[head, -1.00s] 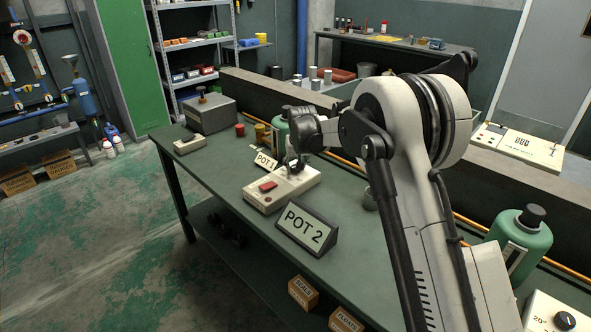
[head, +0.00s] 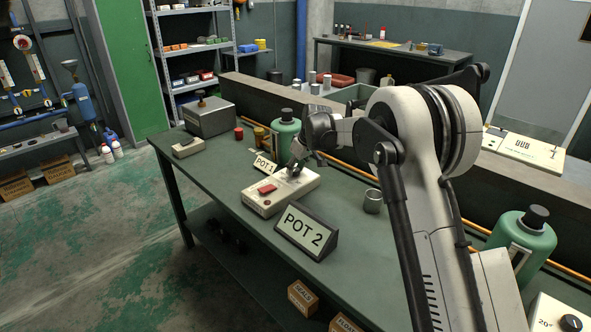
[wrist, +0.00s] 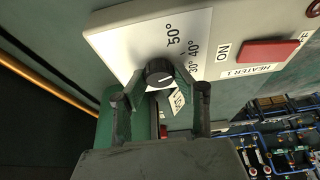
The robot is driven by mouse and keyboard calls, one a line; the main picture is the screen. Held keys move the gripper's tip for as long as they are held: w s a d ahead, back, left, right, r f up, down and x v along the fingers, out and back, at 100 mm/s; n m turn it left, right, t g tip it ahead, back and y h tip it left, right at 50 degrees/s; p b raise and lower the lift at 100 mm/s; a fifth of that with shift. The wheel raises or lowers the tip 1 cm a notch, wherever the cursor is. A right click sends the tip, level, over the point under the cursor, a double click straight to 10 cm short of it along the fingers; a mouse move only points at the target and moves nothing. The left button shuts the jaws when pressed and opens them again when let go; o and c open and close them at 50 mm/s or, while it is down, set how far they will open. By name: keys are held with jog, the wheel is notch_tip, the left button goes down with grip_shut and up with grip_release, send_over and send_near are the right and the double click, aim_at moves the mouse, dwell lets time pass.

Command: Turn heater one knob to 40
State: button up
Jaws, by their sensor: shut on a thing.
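The heater one unit is a pale box (head: 282,190) on the green workbench. It has a red switch (wrist: 267,51) marked ON and a HEATER 1 label. Its black round knob (wrist: 160,74) sits beside a white scale plate (wrist: 130,42), where 40° and 50° can be read and lower numbers are partly hidden. A pale mark on the knob points roughly right in the wrist view, toward the numbers; its exact reading cannot be told. My gripper (wrist: 160,96) is shut on the knob, one finger on each side. In the head view, my gripper (head: 294,166) hides most of the knob.
A POT 2 sign (head: 306,231) stands in front of the heater, and a POT 1 sign (head: 264,165) behind it. A green bottle (head: 285,132) stands behind my gripper.

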dwell(0.3)
jog(key=o, duration=1.1)
jog(key=v, duration=1.2)
